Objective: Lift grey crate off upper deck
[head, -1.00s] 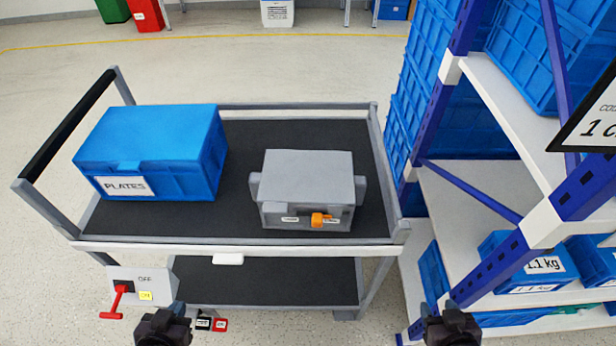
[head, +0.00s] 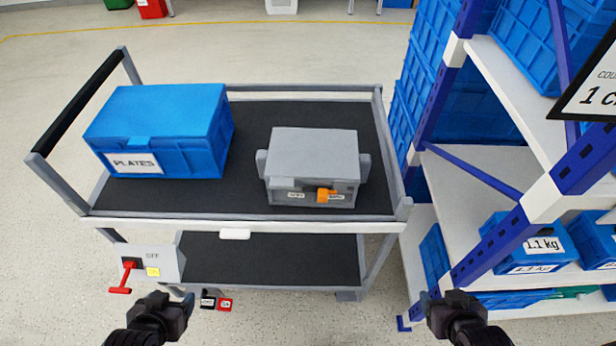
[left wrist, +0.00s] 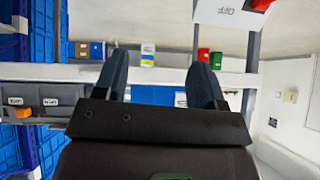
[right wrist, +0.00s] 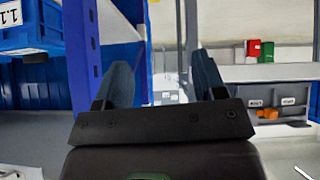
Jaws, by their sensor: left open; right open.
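The grey crate (head: 313,158) sits on the black upper deck (head: 258,117) of a trolley, right of its middle. It has a side handle at each end and an orange rotary switch (head: 327,195) with small labels on its front. My left gripper (head: 163,303) is open and empty, low in front of the trolley's left part. My right gripper (head: 447,300) is open and empty, low in front of the shelf's near post. Both are well apart from the crate. The crate's grey front also shows in the right wrist view (right wrist: 285,93).
A blue box labelled PLATES (head: 160,130) stands left of the crate. A switch box with a red lever (head: 125,280) hangs at the trolley's front left. A blue and white shelf (head: 480,175) with blue bins stands close on the right. The lower deck (head: 270,260) looks empty.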

